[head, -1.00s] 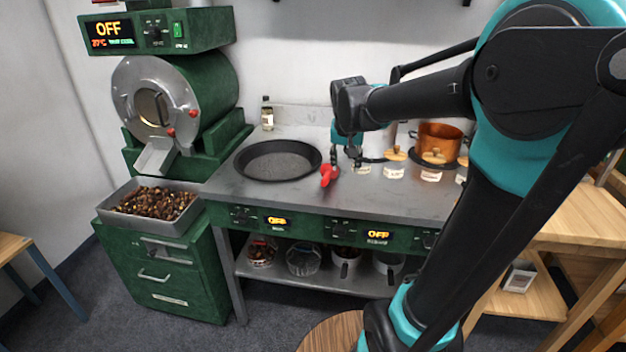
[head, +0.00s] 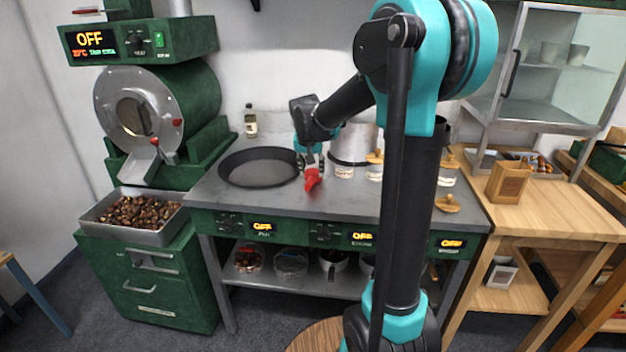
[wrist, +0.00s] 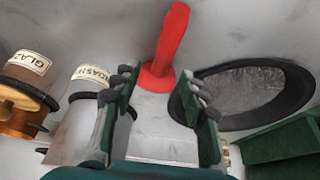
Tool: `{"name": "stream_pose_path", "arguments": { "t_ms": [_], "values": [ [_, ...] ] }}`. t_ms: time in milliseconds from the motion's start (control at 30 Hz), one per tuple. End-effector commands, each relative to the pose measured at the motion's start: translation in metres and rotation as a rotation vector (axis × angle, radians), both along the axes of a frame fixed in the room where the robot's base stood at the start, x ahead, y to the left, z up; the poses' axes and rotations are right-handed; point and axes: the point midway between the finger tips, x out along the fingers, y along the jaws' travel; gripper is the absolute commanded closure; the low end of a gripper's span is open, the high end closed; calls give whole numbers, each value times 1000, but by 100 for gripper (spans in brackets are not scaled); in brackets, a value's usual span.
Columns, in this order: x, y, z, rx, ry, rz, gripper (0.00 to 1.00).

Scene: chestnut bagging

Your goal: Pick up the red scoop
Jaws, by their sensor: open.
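The red scoop (head: 312,180) is on the grey counter, just right of the black pan, in the head view. In the wrist view the red scoop (wrist: 166,50) shows its handle pointing up the picture and a wider red part lower down, between and beyond the fingertips. My gripper (head: 312,162) is over the scoop in the head view and partly overlaps it. In the wrist view my gripper (wrist: 158,85) has its two fingers spread wide, with nothing held between them. I cannot tell whether a finger touches the scoop.
The black pan (head: 230,175) lies left of the scoop. A metal pot (head: 353,143) and small lidded jars (head: 374,172) stand to the right. A tray of chestnuts (head: 95,222) sits below the roaster (head: 140,115). The counter front (head: 240,203) is clear.

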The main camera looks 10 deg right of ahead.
Motion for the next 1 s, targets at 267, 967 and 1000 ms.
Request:
{"name": "stream_pose_path", "arguments": {
  "t_ms": [267,967,1000],
  "values": [
    [7,0,-22,0,0,0,57],
    [18,-2,-54,0,0,0,76],
    [18,-2,-54,0,0,0,80]
  ]
}}
